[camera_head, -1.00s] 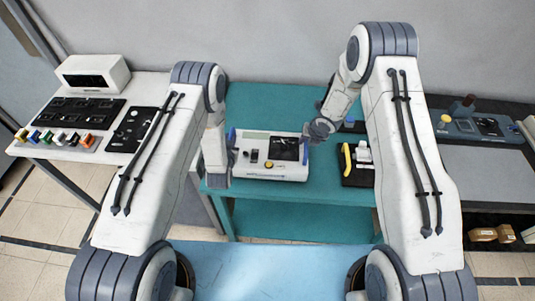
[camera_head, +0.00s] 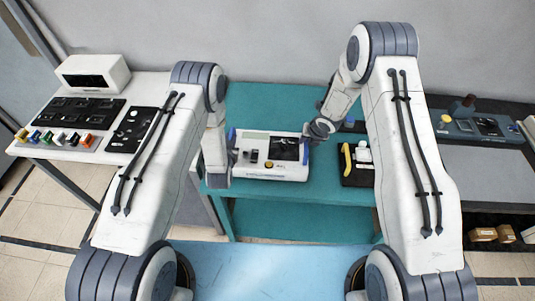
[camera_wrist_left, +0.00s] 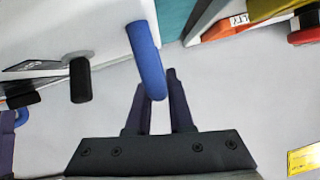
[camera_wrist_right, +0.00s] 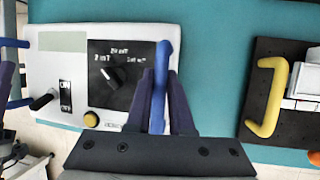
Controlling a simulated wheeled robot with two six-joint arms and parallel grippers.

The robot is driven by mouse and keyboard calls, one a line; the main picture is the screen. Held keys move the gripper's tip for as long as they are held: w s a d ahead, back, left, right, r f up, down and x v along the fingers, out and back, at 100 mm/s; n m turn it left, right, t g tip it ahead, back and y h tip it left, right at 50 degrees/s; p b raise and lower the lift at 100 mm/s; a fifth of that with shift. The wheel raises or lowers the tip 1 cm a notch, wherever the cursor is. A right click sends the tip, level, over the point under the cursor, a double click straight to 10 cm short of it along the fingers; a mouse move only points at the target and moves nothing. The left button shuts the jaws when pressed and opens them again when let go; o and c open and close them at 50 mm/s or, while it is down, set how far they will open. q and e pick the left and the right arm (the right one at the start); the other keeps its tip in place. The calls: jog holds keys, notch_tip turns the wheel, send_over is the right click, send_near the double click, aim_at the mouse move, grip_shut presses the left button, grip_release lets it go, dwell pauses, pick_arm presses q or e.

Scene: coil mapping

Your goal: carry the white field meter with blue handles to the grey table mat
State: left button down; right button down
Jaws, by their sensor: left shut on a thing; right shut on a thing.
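The white field meter (camera_head: 270,170) is at the front of the teal table, level, with a dark dial panel and a yellow button on top. I cannot tell whether it touches the table. My left gripper (camera_head: 229,160) is at its left side, shut on a blue handle (camera_wrist_left: 147,60). My right gripper (camera_head: 308,137) is at its right side, shut on the other blue handle (camera_wrist_right: 161,85). The dial panel (camera_wrist_right: 117,75) shows in the right wrist view. The grey table mat (camera_head: 487,172) lies bare on the dark table at the right.
The teal table (camera_head: 275,100) is clear behind the meter. A black tray (camera_head: 352,179) with a yellow handle is close to the meter's right. A grey-blue device (camera_head: 465,130) stands behind the mat. A white table (camera_head: 150,85) with black panels is at the left.

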pick_arm(q)
jog(key=shift+r, duration=0.2)
pick_arm(e)
jog(key=shift+w+r, duration=0.1)
jog(key=shift+r, duration=0.1)
